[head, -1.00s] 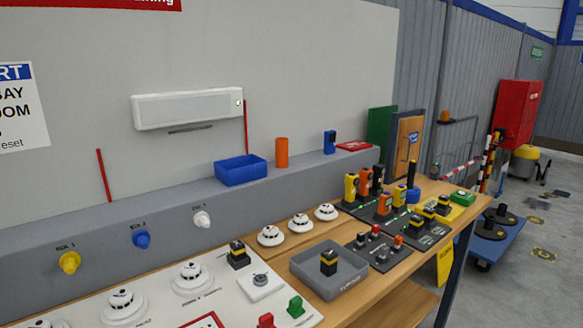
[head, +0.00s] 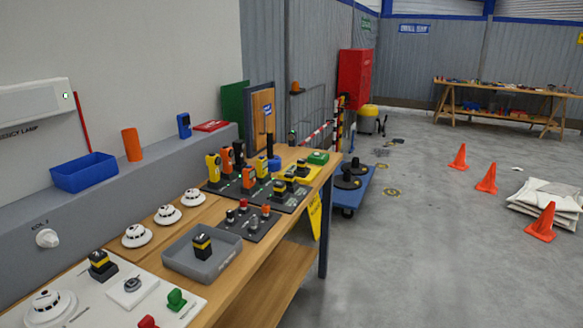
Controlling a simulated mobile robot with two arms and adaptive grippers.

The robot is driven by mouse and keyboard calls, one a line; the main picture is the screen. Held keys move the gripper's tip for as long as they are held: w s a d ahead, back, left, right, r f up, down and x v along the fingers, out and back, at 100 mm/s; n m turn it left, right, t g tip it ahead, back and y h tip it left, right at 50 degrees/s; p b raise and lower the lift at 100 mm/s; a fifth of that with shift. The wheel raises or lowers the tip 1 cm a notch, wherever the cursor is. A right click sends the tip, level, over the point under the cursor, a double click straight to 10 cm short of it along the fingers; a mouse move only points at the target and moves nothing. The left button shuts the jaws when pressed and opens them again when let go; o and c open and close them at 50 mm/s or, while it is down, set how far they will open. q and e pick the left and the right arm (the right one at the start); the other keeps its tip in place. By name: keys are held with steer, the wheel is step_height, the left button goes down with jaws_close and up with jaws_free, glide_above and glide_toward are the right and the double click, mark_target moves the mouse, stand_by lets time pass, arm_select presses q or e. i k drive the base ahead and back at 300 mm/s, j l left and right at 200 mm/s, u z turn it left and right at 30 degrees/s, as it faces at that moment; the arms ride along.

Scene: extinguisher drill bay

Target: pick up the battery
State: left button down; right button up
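Several black blocks with yellow bands look like batteries; I cannot tell which one the task means. One battery (head: 202,247) stands upright in a grey tray (head: 226,267) on the wooden bench. Another similar block (head: 102,265) stands on the white panel (head: 135,312) to its left. More such blocks (head: 279,191) stand in the dark charging rack (head: 228,193) further along the bench, near yellow and orange handsets (head: 249,179). Neither of my grippers shows in the head view.
White smoke detectors (head: 138,235) line the bench behind the tray. A small dark board (head: 235,225) with red and orange knobs lies beside it. A blue trolley (head: 352,192) stands past the bench end. Orange cones (head: 540,223) and white sacks (head: 545,195) are on the otherwise open floor at right.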

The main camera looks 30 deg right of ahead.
mark_target(301, 163)
steer(key=u, duration=2.05)
steer(key=z, duration=2.95)
steer(key=i+l+u, duration=0.2)
steer(key=i+l, duration=0.3)
steer(key=i+l+u, duration=0.15)
steer(key=i+l, duration=0.3)
steer(key=i+l+u, duration=0.2)
steer(key=i+l, duration=0.2)
steer(key=l, duration=0.3)
